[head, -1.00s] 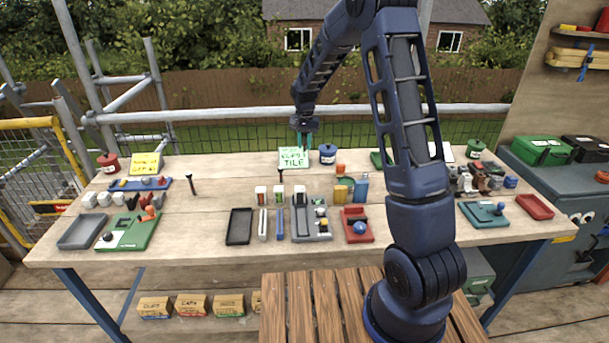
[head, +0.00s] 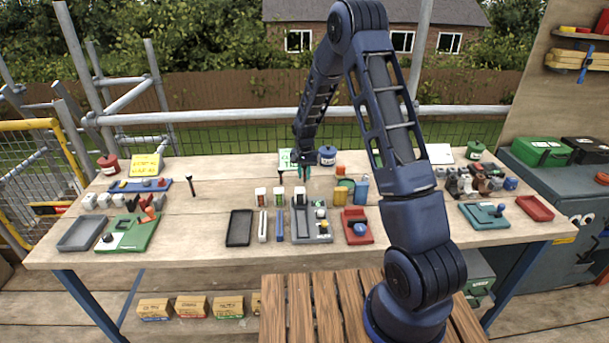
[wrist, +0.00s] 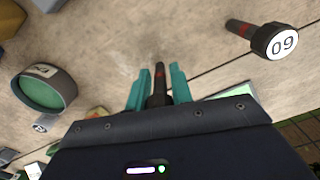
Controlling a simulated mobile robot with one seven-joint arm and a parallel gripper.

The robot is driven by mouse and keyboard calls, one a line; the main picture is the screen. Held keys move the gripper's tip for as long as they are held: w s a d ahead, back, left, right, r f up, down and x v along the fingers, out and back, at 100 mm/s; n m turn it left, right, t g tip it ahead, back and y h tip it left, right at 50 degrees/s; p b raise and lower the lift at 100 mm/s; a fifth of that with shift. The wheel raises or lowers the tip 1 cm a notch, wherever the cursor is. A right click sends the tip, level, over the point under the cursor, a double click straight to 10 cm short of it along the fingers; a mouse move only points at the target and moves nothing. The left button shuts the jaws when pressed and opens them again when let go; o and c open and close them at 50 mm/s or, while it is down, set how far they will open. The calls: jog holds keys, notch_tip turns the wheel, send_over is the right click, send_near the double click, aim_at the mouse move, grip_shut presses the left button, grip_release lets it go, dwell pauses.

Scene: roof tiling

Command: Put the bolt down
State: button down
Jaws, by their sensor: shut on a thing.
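My gripper (wrist: 154,85) has its teal fingers shut on a dark bolt (wrist: 158,82) with a red band. In the head view my gripper (head: 304,172) is low over the back middle of the workbench; the held bolt is too small to make out there. I cannot tell whether its end touches the wood. A second dark bolt with a red band (wrist: 238,27) and a white, numbered head is apart from my gripper, at upper right in the wrist view. Another dark bolt (head: 190,185) stands at the left of the bench.
A round grey container with green inside (wrist: 45,90) is left of my gripper in the wrist view. A blue pot (head: 327,155) and a partly hidden sign (head: 285,158) are at the back. Small blocks and trays stand in front. Bare wood surrounds the fingers.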

jog(key=shift+f, duration=0.2)
jog(key=c, duration=1.2)
grip_release()
jog(key=shift+c, duration=0.2)
notch_tip(320, 180, up, 11)
jog(key=shift+r, duration=0.1)
jog(key=shift+s+d+r, duration=0.1)
jog(key=shift+d+r, duration=0.05)
jog(key=shift+r, duration=0.6)
jog(key=s+d+r+n+t, duration=0.1)
jog(key=s+d+r, duration=0.5)
jog(key=s+r, duration=0.25)
jog(key=s+d+r+n+t, duration=0.1)
jog(key=s+d+r, duration=0.55)
jog(key=r, duration=0.35)
jog(key=s+d+r+t, duration=0.1)
jog(key=s+d+r, duration=0.1)
jog(key=s, duration=1)
jog(key=s+d+r+n+t, duration=0.1)
jog(key=s+d, duration=0.4)
jog(key=s, duration=0.8)
jog(key=shift+d+r+n+t, duration=0.15)
jog(key=shift+r+n+t, duration=0.15)
jog(key=shift+r, duration=0.4)
